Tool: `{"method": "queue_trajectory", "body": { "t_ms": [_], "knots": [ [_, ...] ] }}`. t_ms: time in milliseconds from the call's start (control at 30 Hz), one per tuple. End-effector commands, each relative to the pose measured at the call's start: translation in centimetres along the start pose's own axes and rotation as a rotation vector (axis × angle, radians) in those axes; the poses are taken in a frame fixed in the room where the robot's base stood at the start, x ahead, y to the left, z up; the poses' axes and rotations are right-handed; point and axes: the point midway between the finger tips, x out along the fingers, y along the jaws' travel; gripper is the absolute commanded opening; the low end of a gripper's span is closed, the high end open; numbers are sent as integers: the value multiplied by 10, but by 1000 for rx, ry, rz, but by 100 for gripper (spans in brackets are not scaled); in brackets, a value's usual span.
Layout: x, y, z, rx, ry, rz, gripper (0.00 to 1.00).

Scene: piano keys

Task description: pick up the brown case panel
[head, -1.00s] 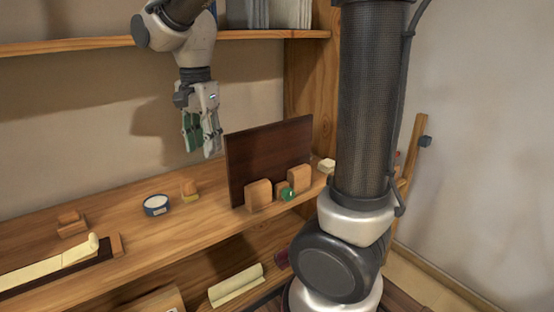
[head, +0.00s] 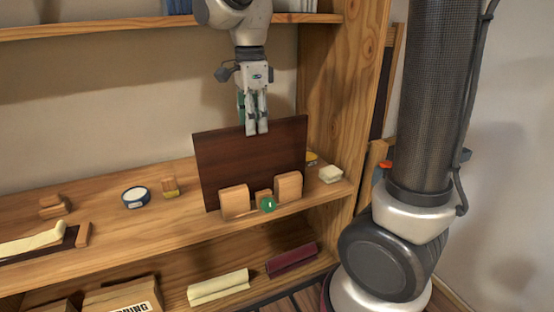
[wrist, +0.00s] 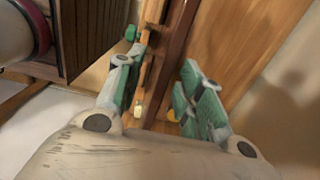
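The brown case panel (head: 225,165) stands upright on the wooden shelf, behind small wooden blocks. My gripper (head: 256,130) points down at the panel's top edge, right of its middle. Its front fingertips overlap the panel's upper face in the head view. In the wrist view the gripper (wrist: 160,100) is open, its green-padded fingers apart on either side of the panel's dark edge (wrist: 172,55). I see no clear contact between the fingers and the panel.
Wooden blocks (head: 235,202) and a green round piece (head: 268,204) sit before the panel. An upper shelf (head: 100,28) runs behind my arm.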

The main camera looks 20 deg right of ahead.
Motion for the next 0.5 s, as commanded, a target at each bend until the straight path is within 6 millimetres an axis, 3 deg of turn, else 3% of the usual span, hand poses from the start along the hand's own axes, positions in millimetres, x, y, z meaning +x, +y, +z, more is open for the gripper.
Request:
{"method": "queue_trajectory", "body": {
  "t_ms": [167, 500],
  "knots": [
    [9, 0, 0, 0, 1, 3, 38],
    [56, -4, 2, 0, 2, 5, 38]
  ]
}}
